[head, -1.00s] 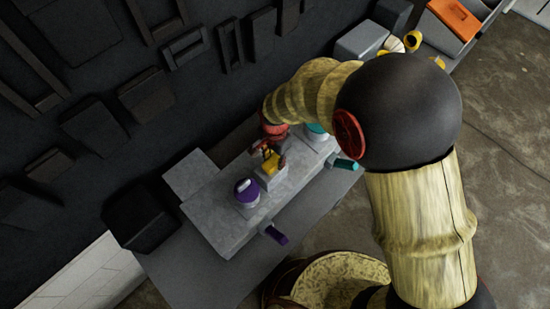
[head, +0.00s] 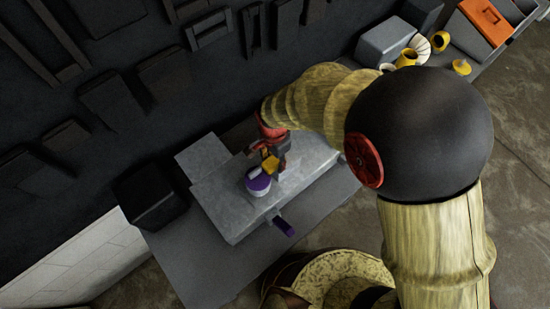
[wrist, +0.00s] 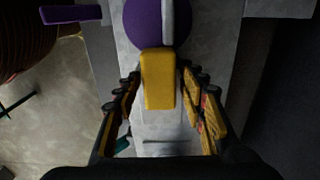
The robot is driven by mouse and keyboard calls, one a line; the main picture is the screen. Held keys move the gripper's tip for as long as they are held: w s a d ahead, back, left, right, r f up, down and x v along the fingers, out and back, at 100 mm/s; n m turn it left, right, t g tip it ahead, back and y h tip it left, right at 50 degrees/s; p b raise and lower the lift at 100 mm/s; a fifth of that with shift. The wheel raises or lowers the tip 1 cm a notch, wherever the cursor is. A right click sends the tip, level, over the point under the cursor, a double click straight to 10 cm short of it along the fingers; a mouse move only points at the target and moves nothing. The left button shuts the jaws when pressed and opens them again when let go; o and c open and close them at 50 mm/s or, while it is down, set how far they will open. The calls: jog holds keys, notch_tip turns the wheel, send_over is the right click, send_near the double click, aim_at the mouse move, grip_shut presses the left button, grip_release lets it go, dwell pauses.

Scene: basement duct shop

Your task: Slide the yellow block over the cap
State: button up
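The yellow block (wrist: 158,80) sits between the fingertips of my gripper (wrist: 160,72) in the wrist view. The fingers lie close on both sides, and the block travels with them, so I read them as shut on it; exact contact is hard to see. The purple round cap (wrist: 142,22), with a pale strip across it, is directly ahead. The block's front end meets or overlaps the cap's near edge from this view. In the head view the yellow block (head: 270,165) is beside the purple cap (head: 257,182), below my gripper (head: 272,152), which partly covers it.
A purple handle (head: 284,226) sticks out from the front of the grey slab (head: 225,207). A black box (head: 150,197) stands at its left. Grey boxes, an orange-lidded box (head: 486,22) and yellow pieces (head: 461,67) are at the far right. A dark wall is behind.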

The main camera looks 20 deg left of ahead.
aim_at(275, 160)
jog(key=shift+o, duration=0.5)
jog(key=shift+w, duration=0.1)
jog(key=shift+r, duration=0.1)
jog(key=shift+r, duration=0.35)
notch_tip(275, 160, up, 11)
dwell(0.4)
